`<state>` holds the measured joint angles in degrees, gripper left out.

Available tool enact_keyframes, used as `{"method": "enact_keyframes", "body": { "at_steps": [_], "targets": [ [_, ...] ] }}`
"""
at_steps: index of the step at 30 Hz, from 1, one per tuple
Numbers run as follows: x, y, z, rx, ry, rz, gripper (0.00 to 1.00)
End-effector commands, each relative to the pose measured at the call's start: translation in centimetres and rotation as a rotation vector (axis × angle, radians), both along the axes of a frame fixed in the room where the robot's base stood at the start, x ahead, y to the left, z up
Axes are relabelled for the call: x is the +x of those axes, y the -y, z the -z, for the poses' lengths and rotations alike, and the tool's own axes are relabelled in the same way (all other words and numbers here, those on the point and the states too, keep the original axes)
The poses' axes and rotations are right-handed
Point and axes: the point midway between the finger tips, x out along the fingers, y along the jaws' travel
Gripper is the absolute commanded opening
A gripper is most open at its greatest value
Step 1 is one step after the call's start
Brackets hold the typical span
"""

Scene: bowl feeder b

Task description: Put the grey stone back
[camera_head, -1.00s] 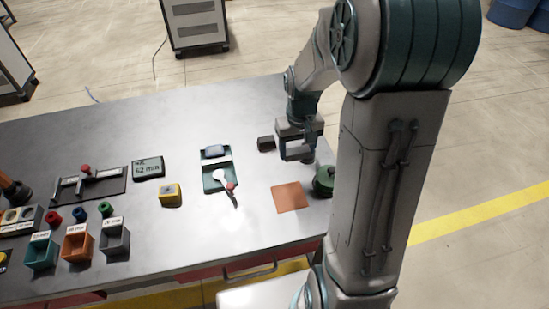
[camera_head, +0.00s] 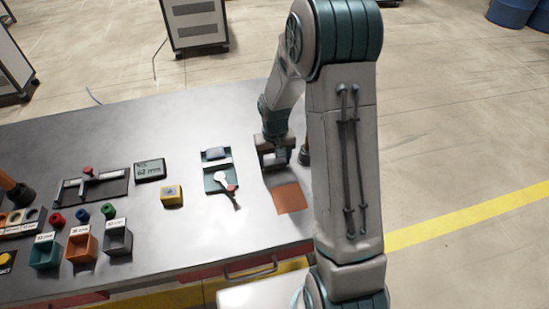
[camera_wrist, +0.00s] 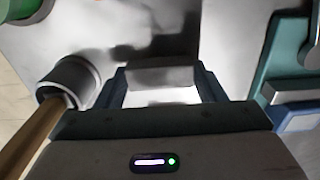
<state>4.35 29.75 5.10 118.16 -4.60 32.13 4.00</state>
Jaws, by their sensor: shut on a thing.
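My gripper (camera_head: 274,163) is at the right part of the bench, just behind the orange square (camera_head: 289,198). In the wrist view, its two fingers (camera_wrist: 162,92) are closed on the sides of a light grey block, the grey stone (camera_wrist: 160,76). In the head view, the stone is mostly hidden by the gripper. I cannot tell from these views whether the stone touches the bench or hangs just above it.
A teal plate (camera_head: 211,182) with a red-knobbed lever lies left of my gripper. A wooden handle with a grey cylindrical end (camera_wrist: 70,80) is close by on the other side. A green object (camera_wrist: 22,8) shows beyond it. Bare bench lies between teal plate and yellow block (camera_head: 172,195).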

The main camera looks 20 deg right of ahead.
Motion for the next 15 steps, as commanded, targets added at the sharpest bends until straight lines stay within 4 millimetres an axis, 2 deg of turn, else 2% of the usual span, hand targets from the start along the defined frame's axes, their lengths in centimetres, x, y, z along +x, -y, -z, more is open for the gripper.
{"method": "enact_keyframes", "body": {
  "at_steps": [7,8,10,15],
  "targets": [
    [0.0,0.01,0.43,0.0,0.0,0.0,0.42],
    [0.0,0.01,0.41,0.0,0.0,0.0,0.66],
    [-0.01,0.01,0.29,0.0,0.0,0.0,0.85],
    [-0.01,0.01,0.28,0.0,0.0,-0.001,0.85]
  ]
}}
